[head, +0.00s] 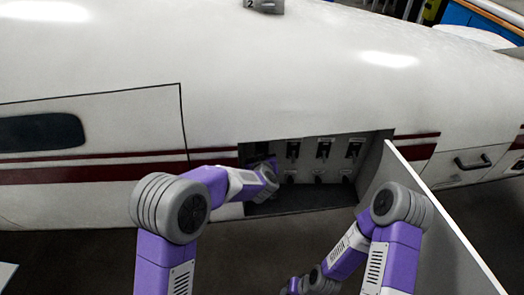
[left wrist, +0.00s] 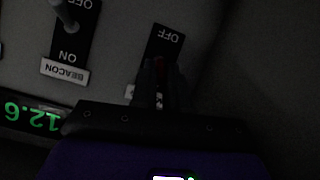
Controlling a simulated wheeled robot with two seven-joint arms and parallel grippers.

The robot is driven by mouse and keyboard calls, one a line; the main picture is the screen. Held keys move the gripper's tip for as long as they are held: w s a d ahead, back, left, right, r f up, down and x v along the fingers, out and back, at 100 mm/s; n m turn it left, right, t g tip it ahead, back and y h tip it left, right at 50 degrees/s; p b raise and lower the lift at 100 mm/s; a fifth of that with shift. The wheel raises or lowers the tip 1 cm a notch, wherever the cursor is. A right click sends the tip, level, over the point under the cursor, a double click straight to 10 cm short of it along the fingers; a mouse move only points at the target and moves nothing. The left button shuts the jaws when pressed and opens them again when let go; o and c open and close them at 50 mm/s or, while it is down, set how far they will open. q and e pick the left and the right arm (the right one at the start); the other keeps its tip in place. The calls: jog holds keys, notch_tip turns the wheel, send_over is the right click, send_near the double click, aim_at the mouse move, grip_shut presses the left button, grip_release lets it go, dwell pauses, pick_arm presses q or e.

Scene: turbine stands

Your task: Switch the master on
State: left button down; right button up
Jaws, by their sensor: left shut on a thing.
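My left gripper (head: 262,168) reaches into the left end of an open bay in the white fuselage. In the dark left wrist view its fingertips (left wrist: 160,90) are shut on a switch lever, of which a little red (left wrist: 160,66) shows. The black switch plate (left wrist: 165,42) behind it reads OFF, upside down in this view. The fingers hide the rest of the plate and most of its name label, so the lever's position is unclear. My right gripper (head: 293,287) is low in the head view, away from the panel; its jaws are too small to judge.
Beside the held switch is a BEACON switch (left wrist: 75,35) with ON and OFF marks, and a green lit display (left wrist: 35,118). Several more switches (head: 324,149) line the panel. The open white door (head: 445,235) stands right of the bay, beside my right arm.

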pick_arm(q)
jog(key=shift+r, duration=0.1)
dwell(0.5)
jog(key=c, duration=1.1)
grip_release()
jog(key=v, duration=0.7)
jog(key=shift+s+r, duration=0.1)
jog(key=shift+s, duration=0.1)
